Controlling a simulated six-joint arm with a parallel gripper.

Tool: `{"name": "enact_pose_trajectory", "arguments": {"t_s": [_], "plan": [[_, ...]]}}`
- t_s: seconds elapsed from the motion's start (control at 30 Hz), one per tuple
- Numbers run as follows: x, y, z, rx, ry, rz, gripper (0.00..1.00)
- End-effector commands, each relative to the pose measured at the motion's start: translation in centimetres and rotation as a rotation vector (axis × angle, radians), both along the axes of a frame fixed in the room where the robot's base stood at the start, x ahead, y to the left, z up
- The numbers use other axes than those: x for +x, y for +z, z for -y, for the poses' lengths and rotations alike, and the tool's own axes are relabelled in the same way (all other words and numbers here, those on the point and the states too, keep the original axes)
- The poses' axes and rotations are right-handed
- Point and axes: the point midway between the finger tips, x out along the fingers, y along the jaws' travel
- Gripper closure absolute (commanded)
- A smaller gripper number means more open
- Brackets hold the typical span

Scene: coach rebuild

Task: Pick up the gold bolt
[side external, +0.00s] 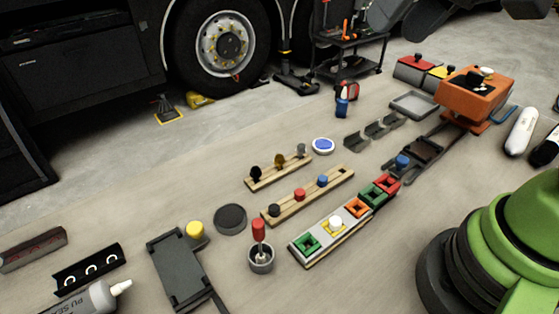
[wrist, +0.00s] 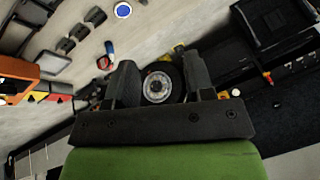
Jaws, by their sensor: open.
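The gold bolt (side external: 279,161) stands upright in the middle of a short wooden rack (side external: 264,181) in the side external view, between a black bolt (side external: 255,172) and a grey one (side external: 301,150). I cannot make out the gold bolt in the wrist view. My gripper (wrist: 160,68) shows in the wrist view with its two dark fingers well apart and nothing between them. Behind the gap is a truck wheel (wrist: 157,87). The gripper is not clearly visible in the side external view, so I cannot tell its distance from the bolt.
A second wooden rack (side external: 330,185) with red, blue and dark pegs lies in front. A blue-and-white round dish (side external: 323,145), black disc (side external: 230,218) and grey brackets (side external: 357,142) are nearby. An orange machine (side external: 474,97) stands at right.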

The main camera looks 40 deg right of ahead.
Motion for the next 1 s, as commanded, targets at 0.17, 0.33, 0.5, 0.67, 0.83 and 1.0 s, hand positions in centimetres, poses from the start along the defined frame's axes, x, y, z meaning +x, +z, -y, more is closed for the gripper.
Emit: {"name": "enact_pose_trajectory", "arguments": {"t_s": [0.17,0.33,0.5,0.67,0.83,1.0], "plan": [[6.2,-2.8,-1.0,-0.035,0.021,-0.127,0.52],[11.2,-7.5,-2.2,-0.076,0.038,-0.237,0.52],[14.7,-13.6,-3.4,-0.119,0.054,-0.338,0.52],[16.2,-18.3,-4.1,-0.152,0.064,-0.402,0.52],[16.6,-20.8,-4.4,-0.166,0.068,-0.431,0.52],[16.6,-23.3,-4.4,-0.169,0.07,-0.436,0.52]]}}
